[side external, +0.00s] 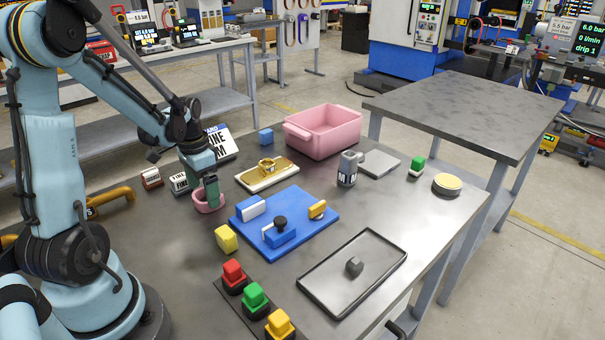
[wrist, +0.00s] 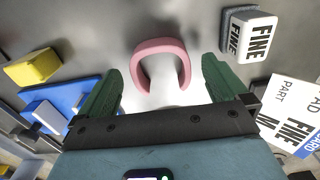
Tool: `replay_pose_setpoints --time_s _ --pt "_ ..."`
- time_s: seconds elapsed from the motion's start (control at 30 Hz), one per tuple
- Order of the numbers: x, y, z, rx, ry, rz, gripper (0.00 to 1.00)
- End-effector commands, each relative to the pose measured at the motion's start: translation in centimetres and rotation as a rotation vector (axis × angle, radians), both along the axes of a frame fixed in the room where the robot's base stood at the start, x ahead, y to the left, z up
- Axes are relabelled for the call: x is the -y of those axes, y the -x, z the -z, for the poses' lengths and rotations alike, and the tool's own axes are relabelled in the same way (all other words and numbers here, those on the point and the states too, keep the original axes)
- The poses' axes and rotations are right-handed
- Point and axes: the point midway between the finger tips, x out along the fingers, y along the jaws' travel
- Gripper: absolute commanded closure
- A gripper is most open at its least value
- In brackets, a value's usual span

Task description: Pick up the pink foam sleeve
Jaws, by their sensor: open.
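The pink foam sleeve (side external: 202,206) stands on the grey table at the left, directly below my gripper (side external: 211,196). In the wrist view the sleeve (wrist: 160,46) shows as a pink arch with an opening facing my gripper. My two green fingers (wrist: 161,72) are spread wide, one on each side of the sleeve, with a gap on both sides. Nothing is held between them. In the side view my fingers hide part of the sleeve, and I cannot tell their exact height against it.
A white-labelled block (wrist: 251,34) and a printed sign (wrist: 290,115) lie right of the sleeve in the wrist view. A yellow block (side external: 226,238) and a blue fixture plate (side external: 300,237) are close by. A pink bin (side external: 325,130) stands farther back.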

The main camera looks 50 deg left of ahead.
Motion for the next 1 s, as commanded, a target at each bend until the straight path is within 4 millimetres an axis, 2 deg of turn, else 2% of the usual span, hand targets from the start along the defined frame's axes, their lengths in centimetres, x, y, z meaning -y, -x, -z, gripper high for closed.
replay_pose_setpoints --time_s 0.2,0.47,0.57,0.73,1.0 --pt "0.0 0.0 1.9 0.000 0.000 0.000 0.00" --pt "0.0 0.0 2.1 0.000 0.000 0.000 0.00" --pt "0.0 0.0 2.1 0.000 0.000 0.000 0.12" --pt "0.0 0.0 2.1 0.000 0.000 0.000 0.38" --pt "0.0 0.0 2.1 0.000 0.000 0.000 0.41"
